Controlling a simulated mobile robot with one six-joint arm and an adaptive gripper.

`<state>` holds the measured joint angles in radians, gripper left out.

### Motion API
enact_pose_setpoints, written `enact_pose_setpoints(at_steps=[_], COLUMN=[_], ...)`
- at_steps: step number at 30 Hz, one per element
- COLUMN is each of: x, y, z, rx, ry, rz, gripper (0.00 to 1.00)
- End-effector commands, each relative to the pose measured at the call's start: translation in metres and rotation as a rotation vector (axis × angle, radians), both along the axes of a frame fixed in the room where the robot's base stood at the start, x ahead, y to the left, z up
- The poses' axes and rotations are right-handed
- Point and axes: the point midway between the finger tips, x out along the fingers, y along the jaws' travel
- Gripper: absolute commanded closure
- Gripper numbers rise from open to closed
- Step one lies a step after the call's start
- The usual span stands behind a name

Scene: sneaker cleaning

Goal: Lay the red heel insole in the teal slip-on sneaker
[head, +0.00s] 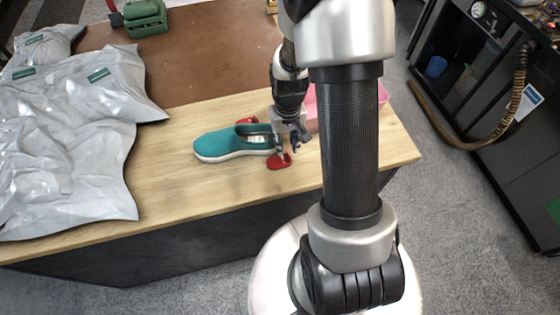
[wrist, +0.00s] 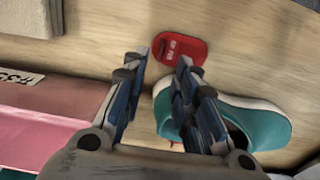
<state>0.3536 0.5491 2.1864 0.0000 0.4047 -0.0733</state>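The teal slip-on sneaker (head: 222,143) sits upright on the wooden table in the head view, toe to the left. It also shows in the wrist view (wrist: 262,121), partly behind a finger. The red heel insole (head: 279,162) lies flat on the wood by the sneaker's heel. In the wrist view the red insole (wrist: 181,49) shows white print. My gripper (head: 288,151) is above the insole, fingers apart and empty. In the wrist view my gripper's fingertips (wrist: 161,60) are near the insole, one overlapping its edge in the picture. Contact cannot be told.
Another red item (head: 247,121) is partly hidden behind the sneaker. A pink box (head: 312,104) stands right of my gripper. Grey plastic packages (head: 70,160) cover the table's left side. A brown mat (head: 205,50) and green tool (head: 146,18) are at the back.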

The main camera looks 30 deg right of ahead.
Motion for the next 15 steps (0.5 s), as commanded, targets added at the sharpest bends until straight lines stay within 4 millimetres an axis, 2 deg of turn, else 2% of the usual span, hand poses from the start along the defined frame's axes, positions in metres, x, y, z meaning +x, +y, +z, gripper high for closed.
enact_pose_setpoints(at_steps=[3, 7, 15], x=[-0.003, -0.003, -0.002], y=[-0.001, -0.001, -0.001], z=[-0.021, -0.040, -0.042], rx=[0.001, 0.001, 0.000], ry=[0.005, 0.004, 0.001], rz=[-0.001, 0.000, 0.000], gripper=[0.73, 0.73, 0.73])
